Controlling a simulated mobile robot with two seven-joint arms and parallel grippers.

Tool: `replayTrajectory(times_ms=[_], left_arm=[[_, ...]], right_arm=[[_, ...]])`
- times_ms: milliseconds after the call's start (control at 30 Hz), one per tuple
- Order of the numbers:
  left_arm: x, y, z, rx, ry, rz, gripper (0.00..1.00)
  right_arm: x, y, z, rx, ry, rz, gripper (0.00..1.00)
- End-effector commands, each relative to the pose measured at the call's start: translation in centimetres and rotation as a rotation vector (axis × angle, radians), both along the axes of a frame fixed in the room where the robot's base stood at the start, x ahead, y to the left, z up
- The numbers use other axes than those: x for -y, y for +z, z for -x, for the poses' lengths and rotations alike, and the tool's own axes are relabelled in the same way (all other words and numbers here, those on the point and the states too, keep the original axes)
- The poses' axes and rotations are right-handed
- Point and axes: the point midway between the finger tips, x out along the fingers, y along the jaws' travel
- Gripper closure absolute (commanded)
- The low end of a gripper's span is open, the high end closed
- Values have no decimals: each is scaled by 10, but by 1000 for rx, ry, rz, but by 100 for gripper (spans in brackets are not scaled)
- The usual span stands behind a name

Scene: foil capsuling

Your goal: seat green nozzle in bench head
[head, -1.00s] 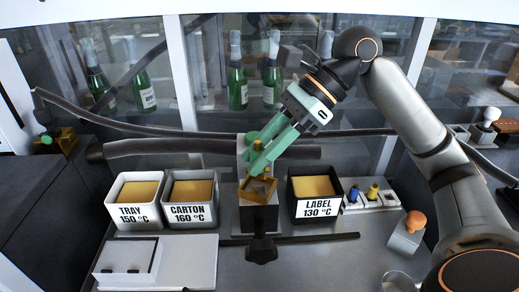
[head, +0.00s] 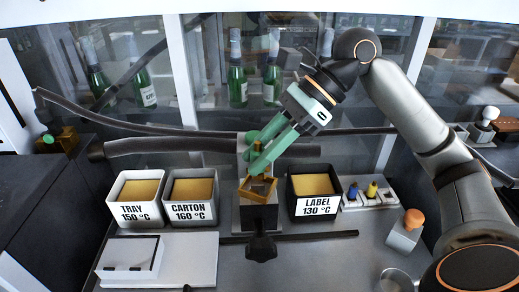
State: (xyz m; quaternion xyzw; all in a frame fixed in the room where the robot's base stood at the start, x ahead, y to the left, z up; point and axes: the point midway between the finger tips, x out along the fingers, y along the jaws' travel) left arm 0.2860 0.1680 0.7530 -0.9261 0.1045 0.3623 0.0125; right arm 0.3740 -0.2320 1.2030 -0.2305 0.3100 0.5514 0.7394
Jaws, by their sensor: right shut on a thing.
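My right gripper (head: 252,168) reaches down from the upper right with long green fingers. The fingers are shut, and their tips are at the bench head (head: 258,190), a brass square frame on a dark block in the middle of the bench. The green nozzle is not clearly told apart from the green fingers; what lies between the tips is too small to make out. A round green part (head: 251,137) shows just behind the fingers. I cannot tell whether the nozzle touches the head. My left gripper is not in view.
A white rack (head: 369,197) holds blue and yellow nozzles. A dark hose (head: 170,145) runs behind the tubs.

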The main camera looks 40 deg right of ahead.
Motion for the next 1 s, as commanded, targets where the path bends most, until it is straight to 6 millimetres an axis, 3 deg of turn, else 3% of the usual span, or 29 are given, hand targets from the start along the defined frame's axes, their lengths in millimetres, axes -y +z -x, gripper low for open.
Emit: replayTrajectory(times_ms=[1000], left_arm=[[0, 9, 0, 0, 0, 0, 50]], right_arm=[[0, 0, 0, 1, 1, 0, 100]])
